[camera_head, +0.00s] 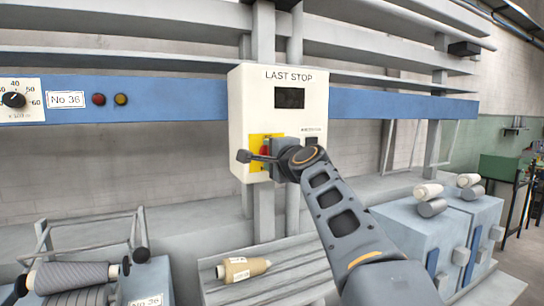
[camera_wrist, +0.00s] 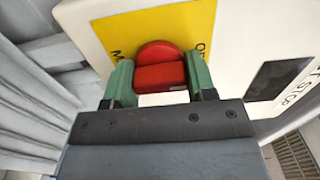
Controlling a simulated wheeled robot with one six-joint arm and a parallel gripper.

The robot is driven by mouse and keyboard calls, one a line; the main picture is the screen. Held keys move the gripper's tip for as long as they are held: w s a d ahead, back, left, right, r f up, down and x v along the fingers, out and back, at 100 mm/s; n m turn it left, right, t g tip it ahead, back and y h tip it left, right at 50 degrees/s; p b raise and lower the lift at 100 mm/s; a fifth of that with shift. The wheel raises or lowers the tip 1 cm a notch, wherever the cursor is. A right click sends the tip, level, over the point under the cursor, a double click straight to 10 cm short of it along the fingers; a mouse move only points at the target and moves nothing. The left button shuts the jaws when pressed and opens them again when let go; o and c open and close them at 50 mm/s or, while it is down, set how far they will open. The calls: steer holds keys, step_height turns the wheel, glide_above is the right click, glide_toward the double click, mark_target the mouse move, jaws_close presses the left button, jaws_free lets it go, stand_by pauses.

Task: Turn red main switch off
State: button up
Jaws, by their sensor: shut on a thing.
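The red main switch (camera_wrist: 160,68) sits on a yellow plate (camera_wrist: 193,20) on the front of the white LAST STOP box (camera_head: 306,97). In the wrist view my gripper (camera_wrist: 158,82) has one green finger on each side of the red handle, shut on it. In the head view my gripper (camera_head: 267,160) is at the box's lower front and covers most of the switch; only a sliver of red shows. The plate's lettering is partly hidden by the fingers, so the switch's marked position cannot be read.
A blue rail (camera_head: 375,104) runs behind the box. A panel with a dial (camera_head: 14,100) and a No 36 label (camera_head: 66,99) are at left. Yarn cones (camera_head: 243,269) lie below, and pale blue boxes (camera_head: 430,235) stand at right.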

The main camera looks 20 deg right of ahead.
steer(key=o, duration=0.9)
steer(key=shift+o, duration=0.2)
steer(key=shift+s, duration=0.1)
steer(key=s+b, duration=0.2)
steer(key=s, duration=1.1)
steer(key=shift+s+b, duration=0.3)
steer(key=shift+b, duration=0.1)
